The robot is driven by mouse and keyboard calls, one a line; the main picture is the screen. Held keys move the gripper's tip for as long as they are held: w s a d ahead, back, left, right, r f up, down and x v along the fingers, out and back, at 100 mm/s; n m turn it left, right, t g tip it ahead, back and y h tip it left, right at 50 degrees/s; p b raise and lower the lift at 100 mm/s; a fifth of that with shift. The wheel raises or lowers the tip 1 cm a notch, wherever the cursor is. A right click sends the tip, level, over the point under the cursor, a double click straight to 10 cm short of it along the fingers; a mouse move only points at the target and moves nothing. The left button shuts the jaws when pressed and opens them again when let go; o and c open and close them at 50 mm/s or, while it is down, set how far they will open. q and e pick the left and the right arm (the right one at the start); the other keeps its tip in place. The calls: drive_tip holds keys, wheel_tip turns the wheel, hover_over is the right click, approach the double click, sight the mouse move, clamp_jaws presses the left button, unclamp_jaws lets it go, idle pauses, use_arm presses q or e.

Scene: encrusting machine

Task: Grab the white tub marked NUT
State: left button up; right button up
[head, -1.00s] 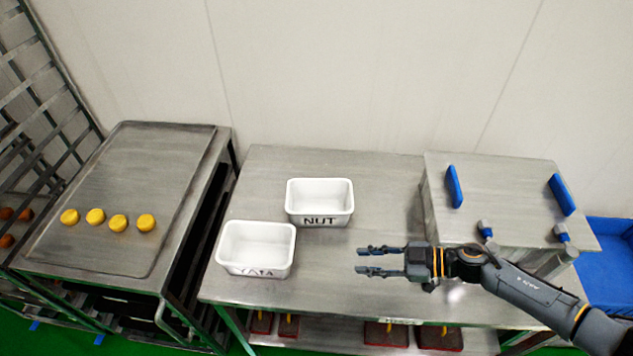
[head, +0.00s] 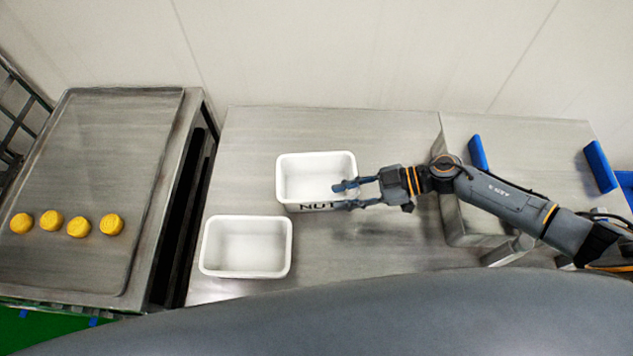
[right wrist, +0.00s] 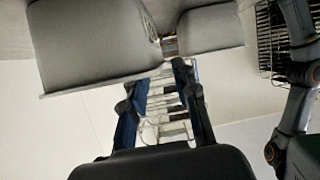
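The white tub marked NUT (head: 298,205) stands upright and empty on the steel table; its marking is partly covered by my right gripper. My right gripper (head: 345,195) is open at the tub's right front corner, one finger overlapping its right rim and the other by its front side. I cannot tell whether they touch. In the right wrist view the open fingers (right wrist: 160,95) have nothing gripped between them, and the large grey shape (right wrist: 90,45) at upper left looks like this tub, inverted in the picture. My left gripper is not in view.
A second white tub (head: 207,260) stands in front and left of the NUT tub, close to it. A steel machine (head: 530,140) with blue bars is at the right. A tray (head: 100,170) with several yellow pieces is at the left. The table behind the tubs is clear.

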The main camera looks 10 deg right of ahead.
sight(327, 199)
drive_tip(key=p+x, duration=0.1)
drive_tip(key=x, duration=0.2)
drive_tip(key=shift+w+a+f, duration=0.1)
drive_tip(key=shift+w+a, duration=0.1)
drive_tip(key=shift+a, duration=0.15)
drive_tip(key=shift+a+f, duration=0.25)
drive_tip(key=shift+a, duration=0.05)
clamp_jaws()
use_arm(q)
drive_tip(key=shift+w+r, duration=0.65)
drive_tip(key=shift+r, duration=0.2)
